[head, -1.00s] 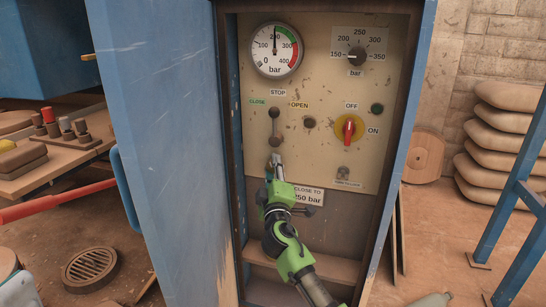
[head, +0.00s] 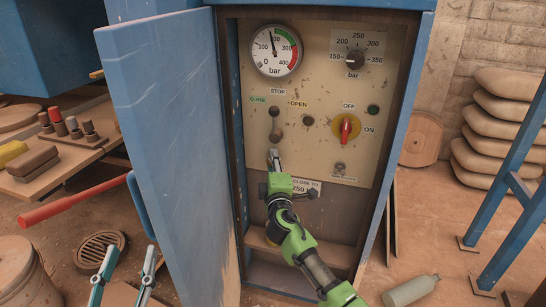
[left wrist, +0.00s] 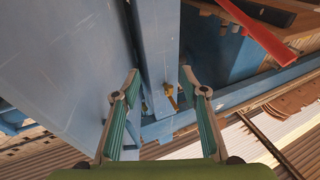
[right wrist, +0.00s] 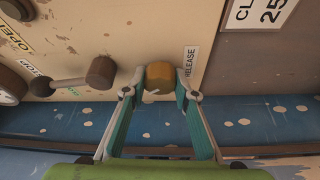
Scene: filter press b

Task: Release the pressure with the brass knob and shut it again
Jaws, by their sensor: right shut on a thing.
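The brass knob (right wrist: 160,77) shows in the right wrist view beside a RELEASE label (right wrist: 190,68). My right gripper (right wrist: 157,88) is shut on it, one finger on each side. In the head view my right gripper (head: 274,158) is at the panel below the lever and hides the knob. The pressure gauge (head: 275,50) stands a little under 200 bar, its needle almost upright. My left gripper (head: 130,262) is open and empty at the lower left, away from the panel; its spread fingers show in the left wrist view (left wrist: 160,88).
The blue cabinet door (head: 165,140) stands open on the left. A black-knobbed lever (head: 275,126), a red switch (head: 347,128) and a pressure dial (head: 355,60) are on the panel. A red-handled bar (head: 70,205) and a blue frame (head: 510,180) flank the cabinet.

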